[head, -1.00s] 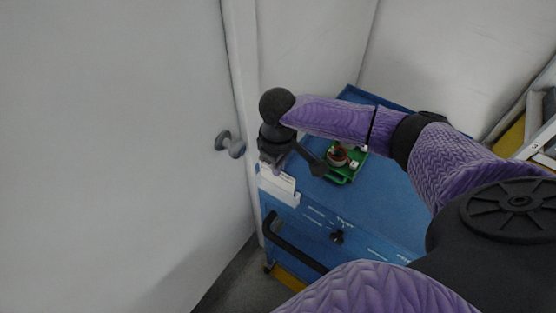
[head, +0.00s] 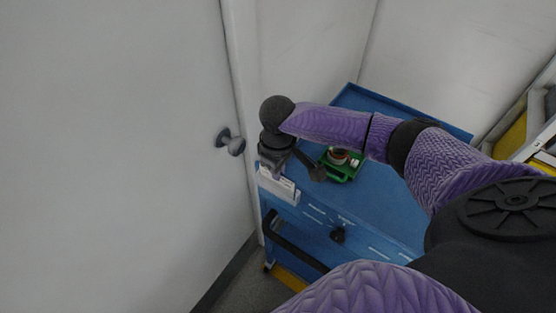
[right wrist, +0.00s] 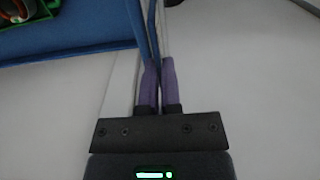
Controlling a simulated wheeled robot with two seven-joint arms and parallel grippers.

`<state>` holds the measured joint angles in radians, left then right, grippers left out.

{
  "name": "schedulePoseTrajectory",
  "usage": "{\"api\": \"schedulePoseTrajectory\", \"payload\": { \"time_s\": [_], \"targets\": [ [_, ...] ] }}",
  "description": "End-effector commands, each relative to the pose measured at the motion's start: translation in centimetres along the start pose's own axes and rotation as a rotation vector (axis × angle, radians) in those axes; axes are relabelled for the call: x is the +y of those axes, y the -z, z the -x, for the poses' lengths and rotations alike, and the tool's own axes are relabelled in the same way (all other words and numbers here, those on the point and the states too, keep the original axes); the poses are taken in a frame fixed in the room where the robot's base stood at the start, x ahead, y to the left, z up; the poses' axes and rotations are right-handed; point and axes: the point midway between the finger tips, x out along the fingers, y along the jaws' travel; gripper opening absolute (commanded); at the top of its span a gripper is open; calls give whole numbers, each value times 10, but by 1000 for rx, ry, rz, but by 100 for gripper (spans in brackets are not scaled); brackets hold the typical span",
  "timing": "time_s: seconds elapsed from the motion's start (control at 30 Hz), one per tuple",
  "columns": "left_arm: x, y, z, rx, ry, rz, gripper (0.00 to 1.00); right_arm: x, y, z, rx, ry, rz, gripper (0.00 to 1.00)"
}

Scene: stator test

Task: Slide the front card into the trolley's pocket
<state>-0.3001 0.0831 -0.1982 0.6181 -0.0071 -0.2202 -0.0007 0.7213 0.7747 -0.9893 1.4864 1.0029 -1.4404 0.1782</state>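The trolley (head: 385,205) is blue, with a white pocket (head: 283,194) at its near left corner. The front card (head: 287,182) is a white sheet, its upper part showing just above the pocket's front wall; its lower part is hidden. My right gripper (head: 271,174) points down over the pocket. In the right wrist view its purple fingers (right wrist: 159,82) are close together, with a thin pale edge between them that looks like the card seen edge-on. Whether the card touches the pocket's bottom cannot be seen. My left gripper is not in view.
A green fixture (head: 340,171) holding a round part stands on the trolley top, right of the gripper. A grey door (head: 120,150) with a knob (head: 230,143) is close on the left. A black handle (head: 292,243) runs along the trolley's front. The trolley's top right is clear.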

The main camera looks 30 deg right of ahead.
Motion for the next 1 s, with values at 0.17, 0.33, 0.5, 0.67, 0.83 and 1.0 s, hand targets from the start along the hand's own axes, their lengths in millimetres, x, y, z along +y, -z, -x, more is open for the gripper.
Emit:
{"api": "schedulePoseTrajectory", "payload": {
  "time_s": [0.17, 0.33, 0.5, 0.67, 0.83, 1.0],
  "targets": [
    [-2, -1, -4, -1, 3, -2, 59, 0, 0, -8, -1, 1, 0, 0],
    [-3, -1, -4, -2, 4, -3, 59, 0, 0, -9, 0, 1, 0, 0],
    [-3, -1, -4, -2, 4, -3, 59, 0, 0, -8, 0, 0, 0, 26],
    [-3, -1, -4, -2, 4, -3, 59, 0, 0, -8, 0, 0, 0, 46],
    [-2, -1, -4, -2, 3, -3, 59, 0, 0, -8, -1, 0, 0, 46],
    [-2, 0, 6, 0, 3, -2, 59, 1, 0, 24, 4, -2, 0, 46]
  ]
}}
